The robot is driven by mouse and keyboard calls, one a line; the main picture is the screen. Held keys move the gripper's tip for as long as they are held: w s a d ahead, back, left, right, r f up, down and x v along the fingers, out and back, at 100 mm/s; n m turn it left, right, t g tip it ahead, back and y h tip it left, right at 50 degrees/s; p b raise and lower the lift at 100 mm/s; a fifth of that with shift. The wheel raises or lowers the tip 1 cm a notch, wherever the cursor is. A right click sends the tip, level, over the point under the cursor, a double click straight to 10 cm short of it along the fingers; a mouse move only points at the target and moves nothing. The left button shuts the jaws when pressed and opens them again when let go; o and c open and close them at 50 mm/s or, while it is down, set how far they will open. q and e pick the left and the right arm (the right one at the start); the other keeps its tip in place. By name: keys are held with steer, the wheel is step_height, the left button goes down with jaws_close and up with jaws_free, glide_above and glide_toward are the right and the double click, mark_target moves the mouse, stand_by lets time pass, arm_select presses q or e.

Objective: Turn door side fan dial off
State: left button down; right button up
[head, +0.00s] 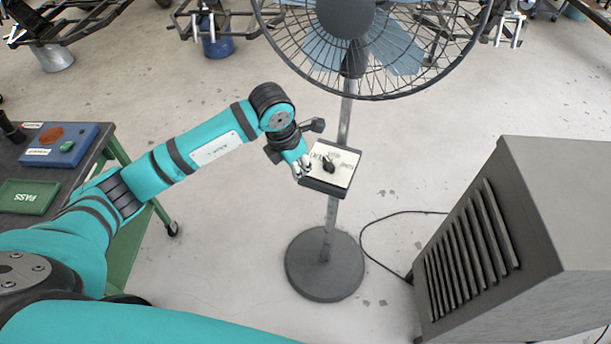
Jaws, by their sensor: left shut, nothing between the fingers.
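A pedestal fan (345,22) stands ahead of me on a round dark base (324,264). A control box with a pale face (345,157) is mounted on its pole. A black dial (328,164) sits on that face, with small printed labels around it that are too small to read. My left gripper (302,170) is shut and empty at the left edge of the box, just left of the dial. I cannot tell whether it touches the box. My right gripper is not in view.
A large grey vented unit (540,230) stands at the right, with a black cable (375,262) on the floor beside it. At the left is a cart with a green frame (135,235), carrying a blue button box (62,146) and a green PASS tray (28,197).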

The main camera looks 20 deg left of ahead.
arm_select(q)
steer(key=w+b+v, duration=0.2)
steer(key=v, duration=0.5)
steer(key=n+t+h+b, duration=0.6)
steer(key=n+h+b, duration=0.1)
steer(key=n, duration=0.8)
glide_toward(329, 164)
steer(key=f, duration=0.1)
steer(key=d+f, duration=0.1)
steer(key=f, duration=0.1)
steer(key=d+f, duration=0.1)
steer(key=shift+s+f, duration=0.1)
steer(key=shift+f, duration=0.15)
steer(key=shift+w+d+f+p, duration=0.2)
steer(key=shift+w+d+p, duration=0.4)
steer(key=shift+w+d, duration=0.85)
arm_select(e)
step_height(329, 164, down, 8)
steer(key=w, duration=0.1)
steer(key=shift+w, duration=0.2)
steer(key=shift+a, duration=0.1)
